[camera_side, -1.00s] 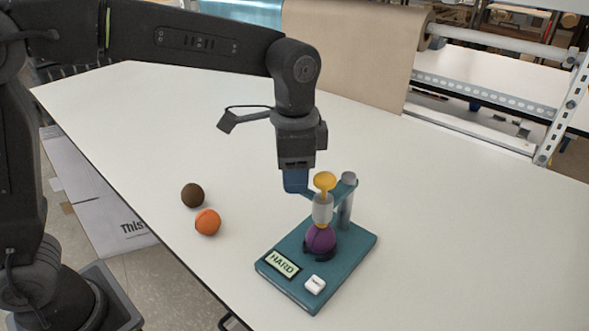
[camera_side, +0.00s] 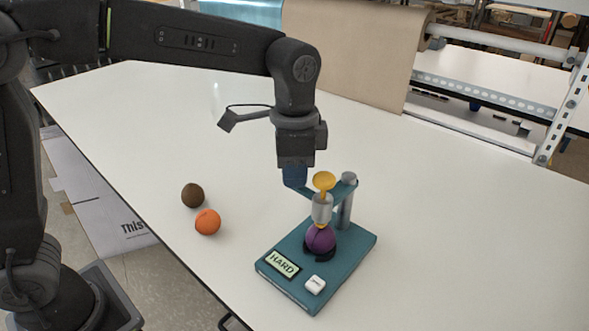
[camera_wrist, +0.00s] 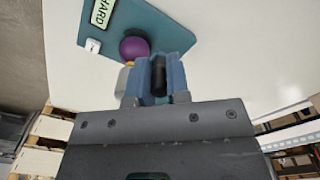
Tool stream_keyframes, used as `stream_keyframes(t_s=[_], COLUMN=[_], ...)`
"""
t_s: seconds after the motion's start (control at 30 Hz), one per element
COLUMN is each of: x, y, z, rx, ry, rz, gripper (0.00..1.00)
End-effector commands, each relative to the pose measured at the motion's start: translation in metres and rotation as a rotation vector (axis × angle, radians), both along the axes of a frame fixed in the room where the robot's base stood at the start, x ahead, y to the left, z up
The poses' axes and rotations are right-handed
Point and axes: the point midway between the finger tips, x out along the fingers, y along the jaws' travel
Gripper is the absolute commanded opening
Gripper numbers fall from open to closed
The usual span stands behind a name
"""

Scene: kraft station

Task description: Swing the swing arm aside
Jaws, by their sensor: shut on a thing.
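The teal tester base (camera_side: 337,262) sits on the white table, with a grey post (camera_side: 345,205) at its back right. The teal swing arm (camera_side: 338,187) reaches from this post over a purple ball (camera_side: 320,239). It carries a grey plunger with a yellow knob (camera_side: 324,181) above the ball. The ball sits in a dark cradle. My gripper (camera_side: 296,180) is behind the plunger, at the arm's free end. In the wrist view, my blue fingers (camera_wrist: 159,78) are closed around a dark upright piece, seemingly the swing arm's handle (camera_wrist: 159,76).
A brown ball (camera_side: 192,195) and an orange ball (camera_side: 208,222) lie on the table left of the tester. The base has a display reading HARD (camera_side: 282,263) and a white button (camera_side: 315,284). The table is clear to the right and behind.

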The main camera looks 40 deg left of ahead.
Motion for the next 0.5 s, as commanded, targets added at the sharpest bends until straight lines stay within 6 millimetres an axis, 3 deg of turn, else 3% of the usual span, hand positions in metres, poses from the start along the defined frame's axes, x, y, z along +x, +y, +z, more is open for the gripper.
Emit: stream_keyframes(t_s=[0.5], x=[0.027], y=[0.017], z=[0.000], rx=[0.001], ry=[0.001], rz=[-0.344], gripper=[0.00])
